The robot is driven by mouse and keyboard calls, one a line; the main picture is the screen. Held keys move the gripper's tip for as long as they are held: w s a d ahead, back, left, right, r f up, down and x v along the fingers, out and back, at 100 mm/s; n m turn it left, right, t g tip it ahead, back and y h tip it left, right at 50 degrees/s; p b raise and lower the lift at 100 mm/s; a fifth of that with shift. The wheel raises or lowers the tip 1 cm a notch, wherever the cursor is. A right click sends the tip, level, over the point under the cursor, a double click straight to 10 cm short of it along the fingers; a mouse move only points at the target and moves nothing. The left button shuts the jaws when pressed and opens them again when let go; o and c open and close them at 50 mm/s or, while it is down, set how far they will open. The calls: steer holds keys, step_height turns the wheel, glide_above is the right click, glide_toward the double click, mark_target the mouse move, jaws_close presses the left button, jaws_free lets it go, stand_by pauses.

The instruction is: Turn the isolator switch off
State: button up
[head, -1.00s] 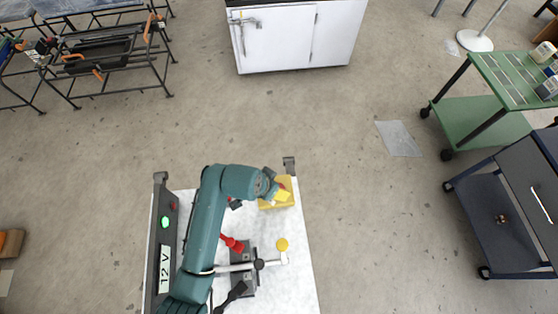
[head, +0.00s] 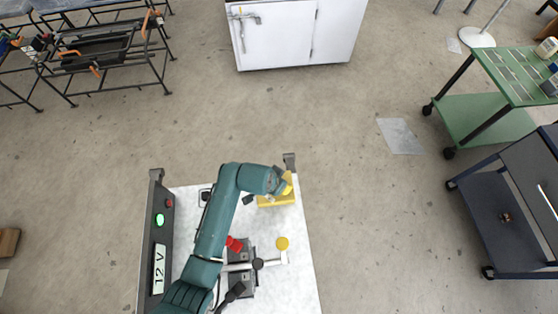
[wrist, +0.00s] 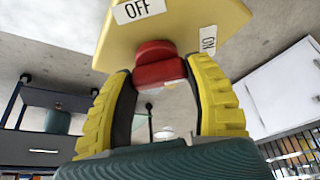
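The isolator switch is a yellow box (head: 276,201) at the far right of the white bench top in the head view. In the wrist view the yellow box (wrist: 180,30) fills the top, with an OFF label (wrist: 139,10) and an ON label (wrist: 208,40) on its face. The knob sits nearer the ON label. In the head view my gripper (head: 286,184) is at the box and hides the knob.
A black panel with a lit green button (head: 159,220) and a 12 V display (head: 159,268) stands along the bench's left. A green cart (head: 485,120) and a dark cart (head: 490,195) stand far right.

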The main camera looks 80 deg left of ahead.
steer(key=c, duration=0.3)
steer(key=shift+p, duration=0.4)
steer(key=n+p, duration=0.1)
steer(key=n+g+p, duration=0.1)
steer(key=p, duration=0.1)
steer(key=shift+d+r+n+y, duration=0.1)
steer(key=shift+r+n+y, duration=0.15)
steer(key=shift+n+y, duration=0.15)
steer(key=n+g+p, duration=0.1)
steer(key=n+p, duration=0.2)
steer(key=n, duration=0.1)
steer(key=shift+f+y+p, duration=0.15)
steer(key=shift+y+p, duration=0.15)
steer(key=shift+p, duration=0.05)
steer(key=n+g, duration=0.1)
steer(key=n, duration=0.2)
steer(key=n+g, duration=0.1)
steer(key=n, duration=0.1)
steer(key=shift+f+n+g, duration=0.2)
steer(key=shift+n+g, duration=0.1)
steer(key=shift+n, duration=0.1)
steer(key=n+g, duration=0.1)
steer(key=n, duration=0.1)
steer(key=n+b, duration=0.1)
steer(key=n, duration=0.2)
steer(key=shift+g+h, duration=0.4)
